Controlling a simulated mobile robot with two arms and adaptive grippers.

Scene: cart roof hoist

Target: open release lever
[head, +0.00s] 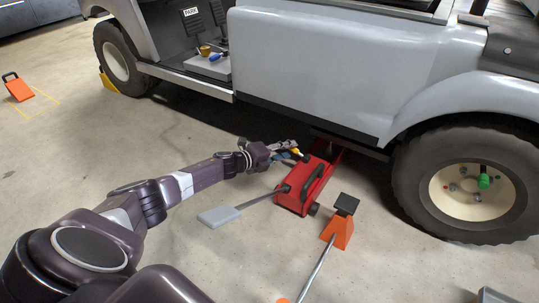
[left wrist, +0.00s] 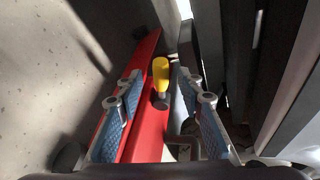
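The release lever has a yellow grip (left wrist: 161,72) and sits on the red floor jack (head: 303,190) beside the cart; the grip also shows in the head view (head: 295,151). My left gripper (head: 291,153) is over the far end of the jack. In the left wrist view my left gripper (left wrist: 161,98) is open, with one blue-padded finger on each side of the yellow grip and visible gaps to both. The red jack body (left wrist: 140,110) runs under the fingers. My right gripper is not in view.
The grey cart body (head: 310,60) stands close above the jack's far end. A grey pedal (head: 218,216) sticks out left from the jack. An orange stand with a black top (head: 339,232) and a rod are at the front right.

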